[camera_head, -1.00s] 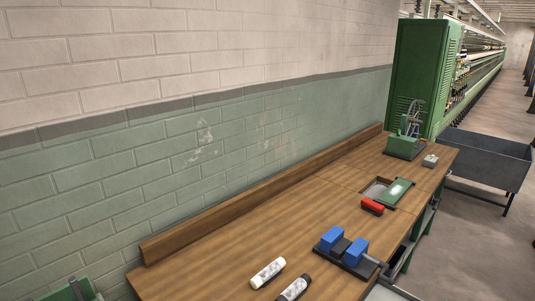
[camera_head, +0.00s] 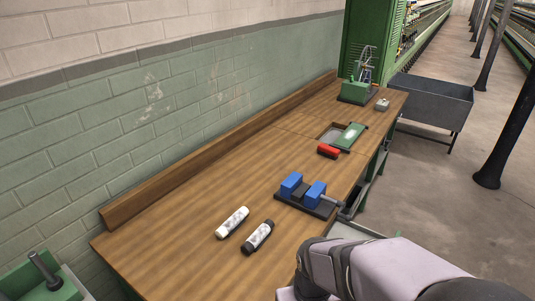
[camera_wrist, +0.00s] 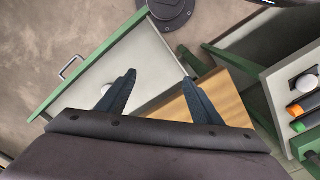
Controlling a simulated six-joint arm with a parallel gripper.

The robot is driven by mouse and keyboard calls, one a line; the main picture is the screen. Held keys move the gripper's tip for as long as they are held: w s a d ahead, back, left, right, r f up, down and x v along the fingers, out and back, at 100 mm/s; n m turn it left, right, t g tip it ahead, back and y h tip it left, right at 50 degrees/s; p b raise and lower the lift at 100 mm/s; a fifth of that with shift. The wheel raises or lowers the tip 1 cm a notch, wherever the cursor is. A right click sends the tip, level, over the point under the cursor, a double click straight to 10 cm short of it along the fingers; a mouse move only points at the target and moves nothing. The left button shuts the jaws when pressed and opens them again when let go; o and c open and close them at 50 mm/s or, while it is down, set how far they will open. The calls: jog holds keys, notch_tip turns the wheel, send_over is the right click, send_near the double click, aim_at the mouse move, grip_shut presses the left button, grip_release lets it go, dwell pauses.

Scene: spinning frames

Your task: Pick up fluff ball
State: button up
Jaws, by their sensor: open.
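My gripper (camera_wrist: 158,78) shows in the wrist view with its two dark fingers apart and nothing between them. A pale rounded thing (camera_wrist: 108,90), partly hidden behind the left finger, lies in a grey-white tray or drawer (camera_wrist: 150,62) with a green rim. Another white round thing (camera_wrist: 306,83) lies at the right of the wrist view in a separate light compartment. I cannot tell which of them is the fluff ball. In the head view my arm enters at the bottom right, and the fingers are not seen there.
A dark bin (camera_head: 432,98) stands beyond. Orange and green items (camera_wrist: 296,110) lie right.

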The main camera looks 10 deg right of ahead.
dwell(0.4)
